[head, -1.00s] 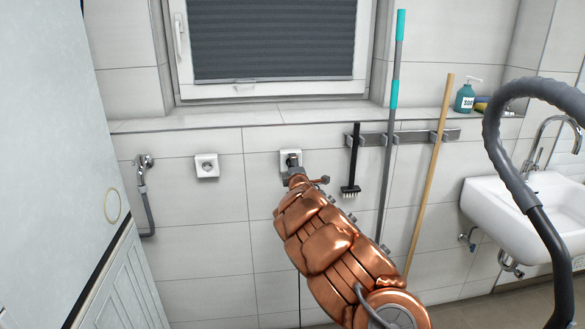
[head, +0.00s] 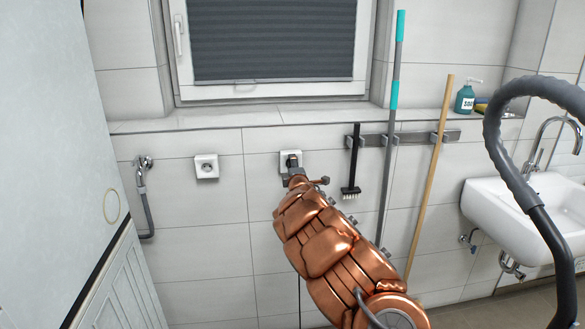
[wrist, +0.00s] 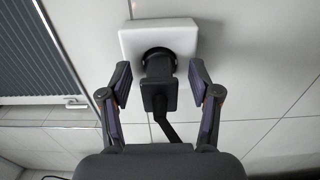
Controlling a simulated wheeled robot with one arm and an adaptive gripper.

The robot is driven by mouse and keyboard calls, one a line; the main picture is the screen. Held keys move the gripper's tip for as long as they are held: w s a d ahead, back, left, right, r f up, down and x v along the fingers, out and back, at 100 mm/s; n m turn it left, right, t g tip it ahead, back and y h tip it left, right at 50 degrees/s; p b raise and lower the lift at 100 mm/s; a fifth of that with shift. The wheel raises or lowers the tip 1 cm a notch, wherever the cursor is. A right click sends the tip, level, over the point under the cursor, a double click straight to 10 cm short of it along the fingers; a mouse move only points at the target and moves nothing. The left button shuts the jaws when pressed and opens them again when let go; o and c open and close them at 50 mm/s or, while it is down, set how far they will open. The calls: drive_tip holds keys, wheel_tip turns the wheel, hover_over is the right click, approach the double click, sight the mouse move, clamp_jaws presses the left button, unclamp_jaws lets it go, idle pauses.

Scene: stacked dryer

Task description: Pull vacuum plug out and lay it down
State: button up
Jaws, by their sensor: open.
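The vacuum plug (wrist: 158,82) is dark and sits in a white wall socket (wrist: 160,38), with its dark cord (wrist: 167,129) running back from it in the wrist view. My gripper (wrist: 158,75) is open, with one finger on each side of the plug and a visible gap to both. In the head view my gripper (head: 290,168) is at the right-hand wall socket (head: 284,156). There the plug is small and mostly hidden behind my gripper.
A second, empty wall socket (head: 206,167) is to the left. A brush (head: 351,185) and long handles hang from a wall rail (head: 405,138) to the right, near the sink (head: 525,205). A grey hose (head: 512,150) arches in the right foreground.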

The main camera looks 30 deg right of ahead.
drive_tip(key=shift+b, duration=0.45)
drive_tip(key=shift+c, duration=0.4)
clamp_jaws()
drive_tip(key=shift+s+a, duration=0.15)
drive_tip(key=shift+s, duration=0.15)
idle(0.4)
drive_tip(key=shift+s+a, duration=0.25)
drive_tip(key=shift+s, duration=0.4)
drive_tip(key=shift+v, duration=1.95)
drive_tip(key=shift+b, duration=0.35)
